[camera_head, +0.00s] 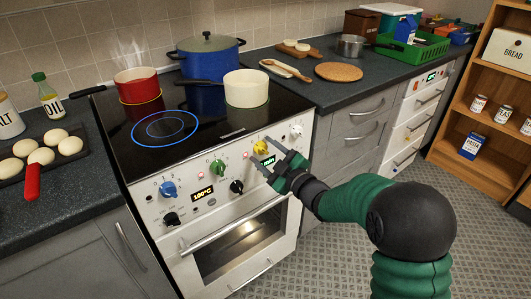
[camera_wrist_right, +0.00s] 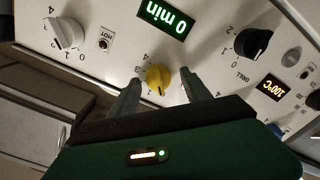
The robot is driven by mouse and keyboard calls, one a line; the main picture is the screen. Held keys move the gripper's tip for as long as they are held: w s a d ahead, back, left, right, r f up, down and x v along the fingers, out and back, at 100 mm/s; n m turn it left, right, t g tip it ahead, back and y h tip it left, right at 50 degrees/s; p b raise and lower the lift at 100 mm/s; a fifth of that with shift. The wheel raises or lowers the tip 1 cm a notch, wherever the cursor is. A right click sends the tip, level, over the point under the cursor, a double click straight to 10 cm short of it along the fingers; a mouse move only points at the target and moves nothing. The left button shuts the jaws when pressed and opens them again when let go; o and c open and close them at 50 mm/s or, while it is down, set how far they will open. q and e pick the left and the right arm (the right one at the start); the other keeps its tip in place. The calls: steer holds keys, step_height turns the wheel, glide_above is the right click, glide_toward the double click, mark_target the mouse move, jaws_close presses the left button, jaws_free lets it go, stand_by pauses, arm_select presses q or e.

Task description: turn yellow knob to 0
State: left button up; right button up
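The yellow knob (camera_head: 260,147) is on the white front panel of the stove, right of centre. In the right wrist view the yellow knob (camera_wrist_right: 157,79) shows between my two fingertips, with small gaps on both sides and small numerals around it. Its exact setting is too small to read for certain. My right gripper (camera_head: 263,151) is open at the knob, its fingers on either side; it also shows in the right wrist view (camera_wrist_right: 161,80). My left gripper is not in view.
A green display (camera_wrist_right: 167,13) reading 0 min is beside the knob. A white knob (camera_head: 296,131) and a black knob (camera_head: 236,187) are nearby. An oven handle (camera_head: 235,222) juts out below. Pots, including a cream one (camera_head: 246,88), stand on the hob above.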

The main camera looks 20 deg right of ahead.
steer(key=shift+s+d+r, duration=0.1)
steer(key=shift+s+d, duration=0.1)
steer(key=shift+s, duration=0.1)
steer(key=p+v, duration=0.2)
steer(key=v, duration=1.4)
steer(key=shift+p, duration=0.35)
steer(key=shift+s, duration=0.1)
